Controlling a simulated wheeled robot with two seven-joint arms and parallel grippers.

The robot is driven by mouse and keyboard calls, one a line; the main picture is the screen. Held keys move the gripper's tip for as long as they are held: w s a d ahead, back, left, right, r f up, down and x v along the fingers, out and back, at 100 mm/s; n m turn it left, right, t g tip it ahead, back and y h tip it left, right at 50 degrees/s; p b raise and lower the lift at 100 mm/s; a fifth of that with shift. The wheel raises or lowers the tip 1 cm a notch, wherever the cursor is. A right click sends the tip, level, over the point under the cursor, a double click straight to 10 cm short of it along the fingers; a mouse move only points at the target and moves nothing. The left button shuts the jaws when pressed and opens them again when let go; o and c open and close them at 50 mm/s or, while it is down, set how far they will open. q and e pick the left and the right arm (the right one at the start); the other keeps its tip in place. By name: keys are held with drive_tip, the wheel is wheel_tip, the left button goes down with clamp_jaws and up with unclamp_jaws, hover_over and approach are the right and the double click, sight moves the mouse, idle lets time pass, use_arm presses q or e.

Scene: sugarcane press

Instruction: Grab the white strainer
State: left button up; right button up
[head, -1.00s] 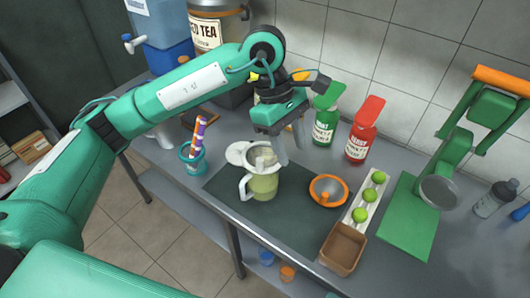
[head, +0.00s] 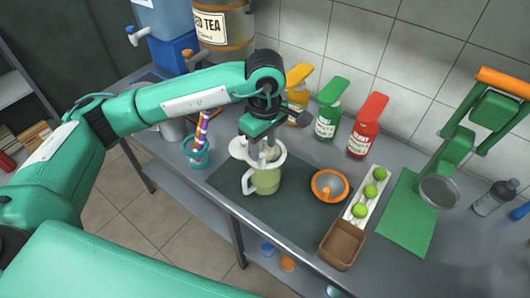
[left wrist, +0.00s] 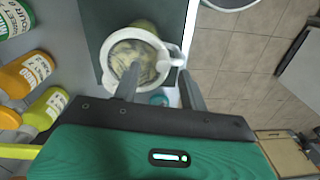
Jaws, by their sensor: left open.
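The white strainer (head: 277,160) sits on top of a pitcher (head: 264,181) with pale green contents on the dark mat. In the left wrist view the strainer's white ring (left wrist: 108,62) surrounds a mesh with pale yellow-green matter, and a small tab sticks out at its right. My left gripper (head: 262,149) is open, pointing down directly over the strainer and partly hiding it. In the left wrist view, the two fingers of my left gripper (left wrist: 160,82) lie apart at the strainer's near edge, with the tab between them. Contact is unclear. My right gripper is not in view.
An orange-rimmed bowl (head: 330,186), a tray of limes (head: 366,197) and a brown box (head: 341,246) lie to the right. Green (head: 327,122) and red (head: 363,137) bottles stand behind. A teal cup (head: 196,152) stands left. A green press (head: 455,150) is far right.

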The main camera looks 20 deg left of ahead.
sight(262, 153)
use_arm(q)
drive_tip(key=f, duration=0.1)
drive_tip(key=f+p, duration=0.1)
drive_tip(key=f, duration=0.1)
drive_tip(key=shift+s+f+p, duration=0.15)
drive_tip(key=shift+s+p, duration=0.15)
drive_tip(key=shift+f, duration=0.65)
clamp_jaws()
drive_tip(key=shift+r, duration=0.1)
